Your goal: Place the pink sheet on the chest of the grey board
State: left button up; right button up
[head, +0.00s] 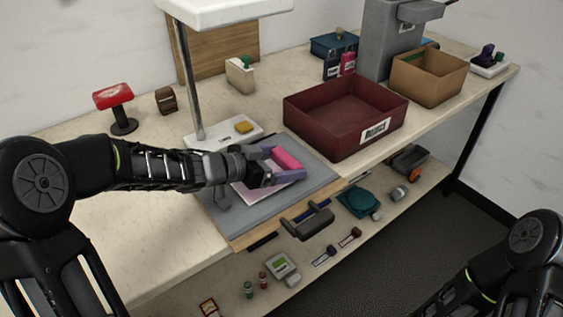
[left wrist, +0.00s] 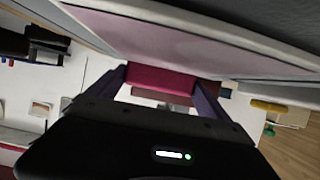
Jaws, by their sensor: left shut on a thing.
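The grey board (head: 222,212) lies flat near the front edge of the table. The pale pink sheet (head: 257,193) is over the board, mostly under my left gripper; it spans the top of the left wrist view (left wrist: 190,42). My left gripper (head: 287,167) is shut on a bright pink bar (head: 286,158), which appears to be along the sheet's edge. The bar shows between the fingers in the left wrist view (left wrist: 160,79). I cannot tell whether the sheet touches the board. My right gripper is not in view; only part of that arm shows at the lower right.
A white press head (head: 225,12) on a metal post stands behind the board. A dark red bin (head: 318,125) is close on the right, with a cardboard box (head: 428,80) beyond it. A red-topped stand (head: 115,98) is at left. The shelf below holds several small items.

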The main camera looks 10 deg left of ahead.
pick_arm(q)
jog(key=shift+f, duration=0.15)
jog(key=o, duration=1.1)
jog(key=shift+c, duration=0.2)
jog(key=shift+s+a+r, duration=0.1)
jog(key=shift+a+r, duration=0.05)
jog(key=shift+r, duration=0.15)
notch_tip(320, 180, up, 4)
jog(key=p, duration=0.2)
send_over(243, 189)
jog(key=shift+w+d, duration=0.3)
jog(key=shift+w, duration=0.15)
jog(key=shift+s+a+r+p, duration=0.15)
jog(key=shift+s+a+p, duration=0.15)
jog(key=shift+s, duration=0.1)
